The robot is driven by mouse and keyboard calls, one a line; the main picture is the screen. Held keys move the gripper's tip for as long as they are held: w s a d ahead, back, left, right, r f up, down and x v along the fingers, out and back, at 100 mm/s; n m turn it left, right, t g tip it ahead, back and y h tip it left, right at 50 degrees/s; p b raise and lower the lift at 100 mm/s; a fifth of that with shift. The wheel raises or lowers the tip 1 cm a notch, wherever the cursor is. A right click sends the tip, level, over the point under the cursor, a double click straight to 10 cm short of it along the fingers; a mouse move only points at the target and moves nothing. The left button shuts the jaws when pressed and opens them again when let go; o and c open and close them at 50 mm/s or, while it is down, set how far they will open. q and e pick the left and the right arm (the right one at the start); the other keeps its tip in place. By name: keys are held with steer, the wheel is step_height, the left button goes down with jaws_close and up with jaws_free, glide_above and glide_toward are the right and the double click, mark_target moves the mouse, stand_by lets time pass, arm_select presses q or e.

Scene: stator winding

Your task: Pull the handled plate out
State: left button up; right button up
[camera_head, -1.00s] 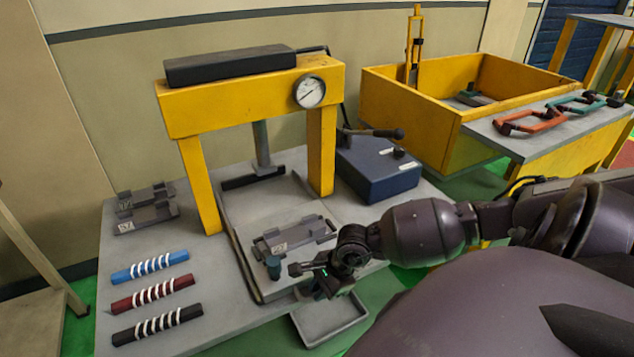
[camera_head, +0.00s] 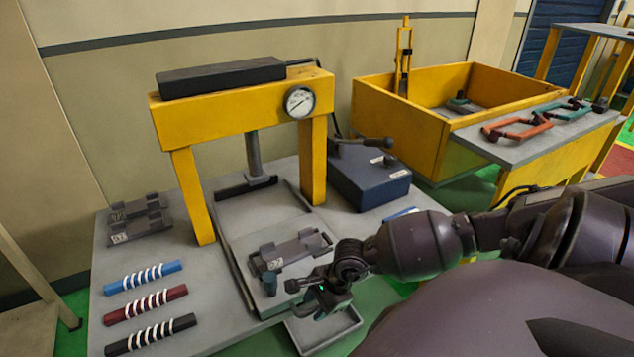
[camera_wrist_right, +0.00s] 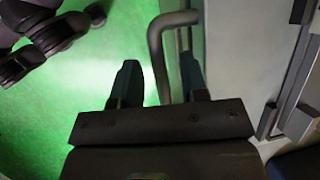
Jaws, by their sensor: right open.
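The plate (camera_head: 250,228) is a flat grey slab under the yellow press, with a dark grey fixture (camera_head: 290,252) on it. My right gripper (camera_head: 316,300) is at the plate's near edge, above the grey tray. In the right wrist view, the plate's bent metal handle (camera_wrist_right: 156,50) runs between the two open fingers (camera_wrist_right: 160,82). The left finger is outside the handle, and the right finger is on the plate side. I cannot tell whether either finger touches it. My left gripper is out of view.
The yellow press (camera_head: 235,110) with a gauge straddles the plate. A blue box with a lever (camera_head: 370,180) stands to its right. Wrapped blue, red and black bars (camera_head: 145,305) lie at left. A grey tray (camera_head: 325,340) is below the gripper. A yellow bin (camera_head: 420,110) stands behind.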

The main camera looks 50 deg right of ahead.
steer(key=v, duration=1)
steer(key=shift+r, duration=0.35)
steer(key=shift+s+d, duration=0.1)
steer(key=shift+s, duration=0.05)
